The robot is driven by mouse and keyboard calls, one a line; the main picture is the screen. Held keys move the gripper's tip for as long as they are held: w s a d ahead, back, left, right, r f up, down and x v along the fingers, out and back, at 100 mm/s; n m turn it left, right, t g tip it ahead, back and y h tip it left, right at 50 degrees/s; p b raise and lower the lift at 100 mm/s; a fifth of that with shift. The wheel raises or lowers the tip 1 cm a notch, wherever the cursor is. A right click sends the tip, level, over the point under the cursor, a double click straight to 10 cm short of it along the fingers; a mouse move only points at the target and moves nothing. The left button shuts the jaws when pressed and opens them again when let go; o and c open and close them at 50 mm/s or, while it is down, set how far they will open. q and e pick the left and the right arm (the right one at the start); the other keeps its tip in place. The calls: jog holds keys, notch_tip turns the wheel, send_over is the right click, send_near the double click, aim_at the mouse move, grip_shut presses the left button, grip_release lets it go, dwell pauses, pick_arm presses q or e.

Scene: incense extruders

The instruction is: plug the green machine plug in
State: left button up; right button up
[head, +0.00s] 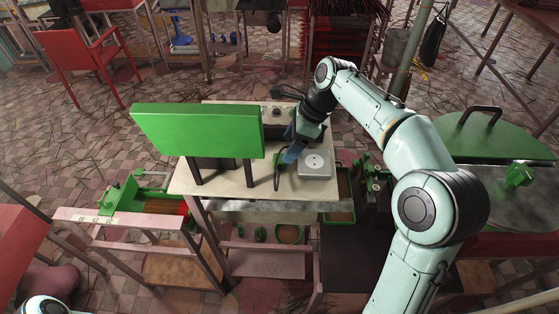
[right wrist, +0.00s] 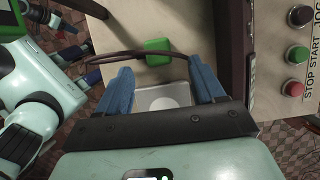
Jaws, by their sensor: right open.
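The green plug (right wrist: 157,50) lies on the pale tabletop, with a dark cable looping beside it. It also shows in the head view, partly hidden by my gripper (head: 278,159). The grey socket box (head: 315,164), with a round white socket, sits on the table just right of the plug; in the right wrist view it is partly hidden (right wrist: 165,96). My right gripper (head: 289,155) is open, its blue fingers apart. In the right wrist view the plug lies beyond the fingertips (right wrist: 160,72), between their lines; contact cannot be told. My left gripper (right wrist: 82,66) seems partly visible there, its jaws unclear.
A large green panel (head: 200,130) stands on the table's left. A control box with START, STOP and JOG buttons (right wrist: 298,53) stands at the table's back. Green trays and small machines lie around and below the table.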

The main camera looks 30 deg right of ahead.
aim_at(281, 157)
jog(key=x, duration=0.5)
jog(key=shift+a+b, duration=0.25)
jog(key=shift+b, duration=0.1)
jog(key=shift+w, duration=0.1)
jog(key=shift+c, duration=0.3)
jog(key=c, duration=1)
